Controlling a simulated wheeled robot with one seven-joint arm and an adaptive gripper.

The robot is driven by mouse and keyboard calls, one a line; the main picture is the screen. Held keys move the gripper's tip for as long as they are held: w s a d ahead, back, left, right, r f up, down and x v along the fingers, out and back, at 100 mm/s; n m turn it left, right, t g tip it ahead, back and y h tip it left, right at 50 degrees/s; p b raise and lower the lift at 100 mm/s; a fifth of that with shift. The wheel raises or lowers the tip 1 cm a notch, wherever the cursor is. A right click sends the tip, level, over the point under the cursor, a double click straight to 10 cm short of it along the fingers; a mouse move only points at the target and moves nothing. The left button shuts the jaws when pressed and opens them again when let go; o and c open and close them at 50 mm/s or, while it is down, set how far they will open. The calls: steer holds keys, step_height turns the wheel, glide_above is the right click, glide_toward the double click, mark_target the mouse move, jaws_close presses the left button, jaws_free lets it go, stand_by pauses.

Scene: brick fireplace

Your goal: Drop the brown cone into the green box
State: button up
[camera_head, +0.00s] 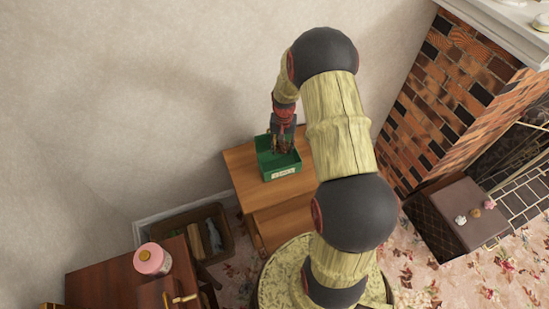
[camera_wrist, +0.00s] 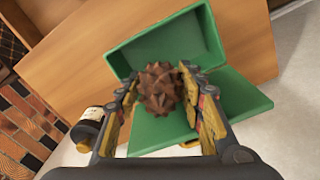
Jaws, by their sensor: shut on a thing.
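The brown cone (camera_wrist: 161,88) is a spiky brown pine cone. My gripper (camera_wrist: 160,92) is shut on it, with a finger on either side. In the wrist view the open green box (camera_wrist: 246,100) lies beyond and below the cone. In the head view the green box (camera_head: 264,158) stands on a wooden table, and my gripper (camera_head: 283,148) is right above or partly within its opening. The cone is hardly distinguishable there, and I cannot tell its exact height over the box floor.
The wooden table (camera_head: 240,170) stands against the wall. A dark bottle-like object (camera_wrist: 88,128) shows at the left in the wrist view. A brown chest (camera_head: 455,215) with small items is at the right, and a pink jar (camera_head: 152,262) stands on a dark table at lower left.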

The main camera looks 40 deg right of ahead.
steer(key=o, duration=1)
step_height(320, 180, up, 12)
stand_by(0.3)
stand_by(0.4)
